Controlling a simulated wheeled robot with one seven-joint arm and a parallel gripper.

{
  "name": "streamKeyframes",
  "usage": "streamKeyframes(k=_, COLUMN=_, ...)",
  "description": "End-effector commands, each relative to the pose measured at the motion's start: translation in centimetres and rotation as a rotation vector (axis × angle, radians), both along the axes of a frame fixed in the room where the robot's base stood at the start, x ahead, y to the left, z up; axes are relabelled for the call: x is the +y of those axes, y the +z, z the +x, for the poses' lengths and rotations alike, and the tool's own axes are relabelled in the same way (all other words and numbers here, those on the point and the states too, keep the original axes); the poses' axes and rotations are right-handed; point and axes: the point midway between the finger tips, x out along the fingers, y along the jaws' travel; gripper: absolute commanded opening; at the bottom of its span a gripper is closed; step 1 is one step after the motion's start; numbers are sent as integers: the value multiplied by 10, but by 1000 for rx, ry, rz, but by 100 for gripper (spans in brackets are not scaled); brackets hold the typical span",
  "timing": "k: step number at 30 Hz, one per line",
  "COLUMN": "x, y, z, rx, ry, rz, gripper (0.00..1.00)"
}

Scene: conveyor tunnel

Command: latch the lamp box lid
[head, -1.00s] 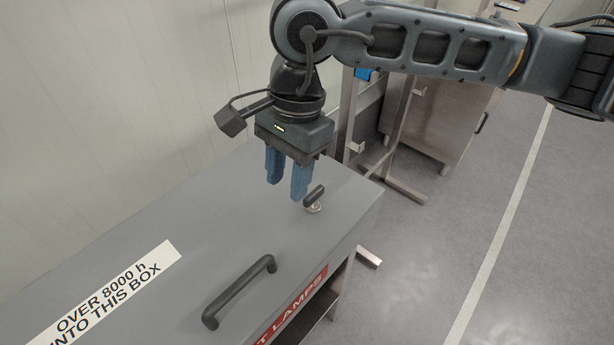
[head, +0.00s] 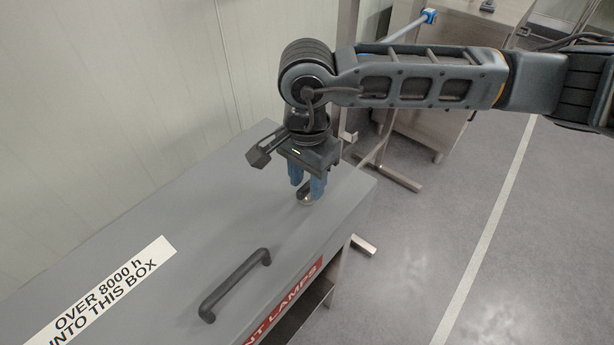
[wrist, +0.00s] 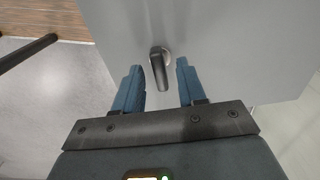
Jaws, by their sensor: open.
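The grey lamp box lid (head: 190,236) lies closed, with a black bar handle (head: 235,284) near its front edge. A small latch knob with a dark lever on a round metal base (head: 305,199) sits near the lid's far right end, partly hidden by my fingers. In the wrist view the latch lever (wrist: 158,66) lies between and just beyond my fingertips. My gripper (head: 307,190) points down over the latch, its blue fingers on either side of the lever. It is open, with a gap beside the lever; I cannot tell whether either finger touches it.
A white label (head: 100,294) lies on the lid, and a red lamps label (head: 285,302) is on the box front. A pale wall (head: 110,110) runs behind the box. A metal stand (head: 385,165) is just beyond it. Open floor (head: 440,245) lies to the right.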

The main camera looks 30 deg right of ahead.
Motion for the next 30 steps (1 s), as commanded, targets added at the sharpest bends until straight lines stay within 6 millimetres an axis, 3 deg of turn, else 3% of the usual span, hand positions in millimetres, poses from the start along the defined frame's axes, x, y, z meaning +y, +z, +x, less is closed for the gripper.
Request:
streamKeyframes(k=5, x=0, y=0, z=0, rx=0, ry=0, rz=0, gripper=40)
streamKeyframes(k=18, x=0, y=0, z=0, rx=0, ry=1, rz=1, gripper=0)
streamKeyframes(k=30, x=1, y=-1, z=0, rx=0, ry=-20, rz=1, gripper=0)
